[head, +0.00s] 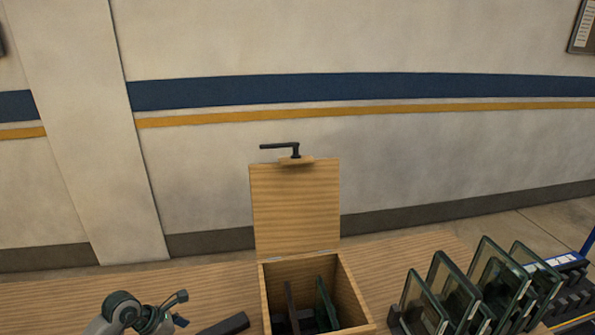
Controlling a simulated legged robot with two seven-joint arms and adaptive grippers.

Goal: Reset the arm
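My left gripper (181,309) is at the bottom left of the head view, over the wooden table. Its two fingers are spread apart with nothing between them. My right gripper is not in the frame. A wooden box (353,300) stands to the right of my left gripper, apart from it. Its lid (295,208) stands open and upright at the back, with a black handle (280,147) at its top edge. Dark upright panels are inside the box; its bottom front is cut off by the frame.
A dark bar-shaped object (224,325) lies between my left gripper and the box. Several upright glass panes (455,290) stand in a dark rack at the right. The wooden table (215,285) is clear behind my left gripper. A wall (400,145) is behind.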

